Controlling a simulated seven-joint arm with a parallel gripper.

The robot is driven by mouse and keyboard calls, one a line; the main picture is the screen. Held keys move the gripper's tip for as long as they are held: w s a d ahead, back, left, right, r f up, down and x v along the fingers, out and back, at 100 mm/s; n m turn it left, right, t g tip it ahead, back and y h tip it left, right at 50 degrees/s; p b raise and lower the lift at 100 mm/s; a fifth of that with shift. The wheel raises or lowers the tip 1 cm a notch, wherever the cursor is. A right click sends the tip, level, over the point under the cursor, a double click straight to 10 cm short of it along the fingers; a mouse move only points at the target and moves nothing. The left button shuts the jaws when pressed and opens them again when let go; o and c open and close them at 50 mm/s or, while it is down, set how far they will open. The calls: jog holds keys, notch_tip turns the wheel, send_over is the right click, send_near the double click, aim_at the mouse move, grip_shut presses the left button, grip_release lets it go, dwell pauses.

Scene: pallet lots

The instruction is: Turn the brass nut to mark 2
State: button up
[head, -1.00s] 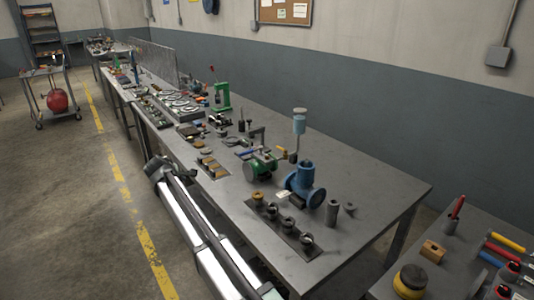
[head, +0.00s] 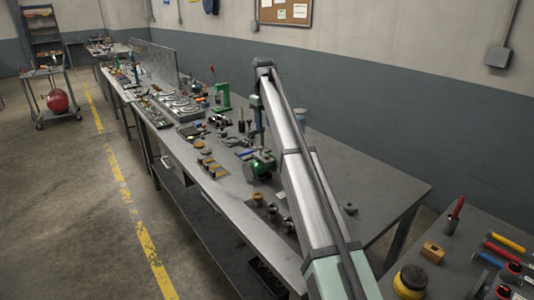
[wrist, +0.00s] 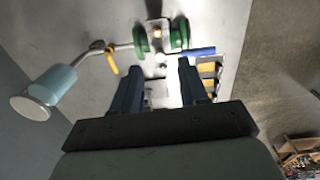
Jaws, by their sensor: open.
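A small brass-coloured piece (wrist: 157,32) shows between two green round parts (wrist: 140,40) in the wrist view; it may be the brass nut. The green assembly (head: 262,165) stands on the bench in the head view, partly behind my arm. My gripper (wrist: 158,66) is open and empty, its two blue fingers pointing toward the green assembly, apart from the brass piece. In the head view my wrist (head: 258,125) hangs above this assembly. Another brass-coloured ring (head: 258,198) sits on the bench nearer the front edge. No mark numbers are legible.
A light-blue cylinder (wrist: 50,85) on a bent pipe and a yellow handle (wrist: 112,62) are left of my fingers. A blue bar (wrist: 198,51) lies to the right. A green press (head: 222,98) stands farther back. The bench's right end is mostly clear.

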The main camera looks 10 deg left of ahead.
aim_at(267, 156)
jog(key=f, duration=0.9)
jog(key=d+f, duration=0.1)
jog(key=f, duration=0.3)
jog(key=shift+f, duration=0.15)
grip_shut()
dwell(0.3)
